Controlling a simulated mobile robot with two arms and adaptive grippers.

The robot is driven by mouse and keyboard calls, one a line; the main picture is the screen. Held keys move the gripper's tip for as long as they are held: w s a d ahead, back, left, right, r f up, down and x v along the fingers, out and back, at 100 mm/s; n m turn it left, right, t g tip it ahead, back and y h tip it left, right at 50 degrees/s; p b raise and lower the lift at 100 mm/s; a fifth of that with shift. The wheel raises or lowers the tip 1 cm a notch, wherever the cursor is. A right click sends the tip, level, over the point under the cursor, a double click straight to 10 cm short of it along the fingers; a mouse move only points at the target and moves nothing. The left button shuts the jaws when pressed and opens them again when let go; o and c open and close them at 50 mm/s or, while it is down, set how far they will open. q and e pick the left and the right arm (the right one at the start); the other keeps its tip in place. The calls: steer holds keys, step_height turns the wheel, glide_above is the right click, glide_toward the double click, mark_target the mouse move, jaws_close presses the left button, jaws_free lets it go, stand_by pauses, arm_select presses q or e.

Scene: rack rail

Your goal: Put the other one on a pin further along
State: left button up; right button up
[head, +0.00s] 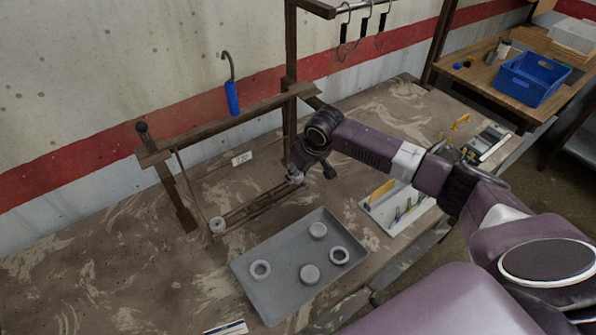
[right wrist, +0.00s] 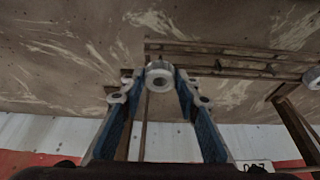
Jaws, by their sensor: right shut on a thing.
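My right gripper (head: 297,178) is at the right end of the low dark rail (head: 262,204). In the right wrist view its two blue fingers (right wrist: 159,88) are shut on a grey ring (right wrist: 159,76), its hole facing the camera. In the head view the gripper mostly hides this ring. I cannot tell whether it touches the rail. Another grey ring (head: 217,225) is at the rail's left end, and it also shows at the right edge of the wrist view (right wrist: 313,78). My left gripper is not in view.
A grey tray (head: 283,304) in front of the rail holds several grey round parts. A wooden frame with an upper bar (head: 215,122) stands behind, with a blue-handled hook (head: 232,97) above it. A white tool holder (head: 385,222) is at the right. The bench's left is clear.

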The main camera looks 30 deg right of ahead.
steer(key=shift+f, duration=0.95)
steer(key=o, duration=1.2)
steer(key=shift+o, duration=0.2)
steer(key=v, duration=1.2)
